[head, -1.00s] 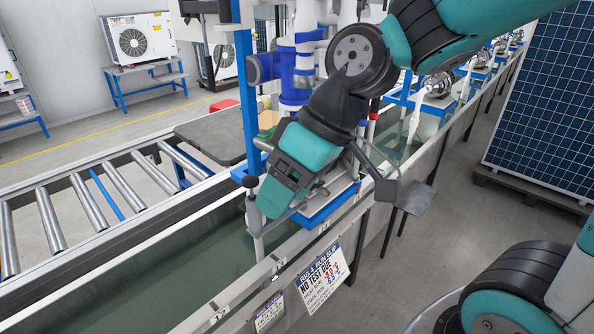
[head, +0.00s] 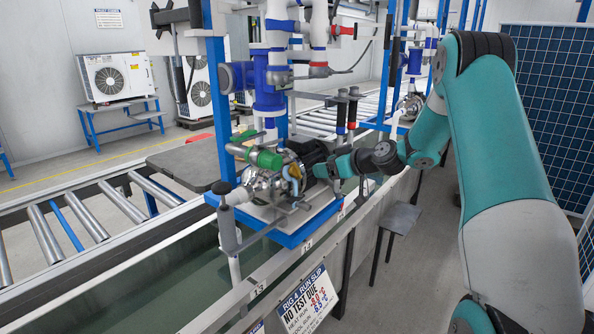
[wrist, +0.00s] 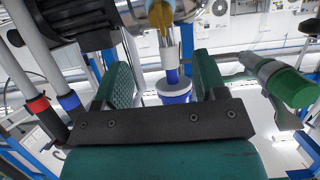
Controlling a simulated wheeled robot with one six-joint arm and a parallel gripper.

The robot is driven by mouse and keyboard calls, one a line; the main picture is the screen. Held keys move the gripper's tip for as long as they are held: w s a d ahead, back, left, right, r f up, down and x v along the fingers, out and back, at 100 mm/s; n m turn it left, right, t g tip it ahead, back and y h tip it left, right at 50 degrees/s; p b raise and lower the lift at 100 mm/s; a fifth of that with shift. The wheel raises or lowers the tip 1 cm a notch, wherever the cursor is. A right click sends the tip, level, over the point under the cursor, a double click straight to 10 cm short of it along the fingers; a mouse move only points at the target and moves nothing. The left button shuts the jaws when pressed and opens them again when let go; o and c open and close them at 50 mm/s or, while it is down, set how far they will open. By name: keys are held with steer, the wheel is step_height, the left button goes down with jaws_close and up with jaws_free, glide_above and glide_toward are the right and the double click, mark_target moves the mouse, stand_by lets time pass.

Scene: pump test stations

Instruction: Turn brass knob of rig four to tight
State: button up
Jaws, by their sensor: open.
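A pump rig stands on a blue-edged tray (head: 292,238), with a silver pump body (head: 262,185) and a dark motor (head: 308,152). A brass-yellow part (head: 293,172) shows at the pump's front; I cannot tell if it is the brass knob. In the wrist view a brass-yellow piece (wrist: 160,17) sits at the top, beyond my jaws and above a steel stem. My gripper (head: 332,168) is beside the motor, partly hidden by it. In the wrist view my gripper (wrist: 165,75) is open, its teal jaws apart with nothing held.
A green-handled valve (head: 265,158) sits at the pump's left and shows at right in the wrist view (wrist: 290,85). Red- and blue-collared pipes (head: 346,115) rise behind the motor. A roller conveyor (head: 90,220) runs at left.

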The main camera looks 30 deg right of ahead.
mark_target(298, 170)
steer(key=p+x, duration=0.1)
steer(key=x, duration=1)
steer(key=shift+w+a+f+p, duration=0.2)
steer(key=shift+w+p, duration=0.1)
steer(key=shift+p, duration=0.1)
steer(key=c, duration=0.9)
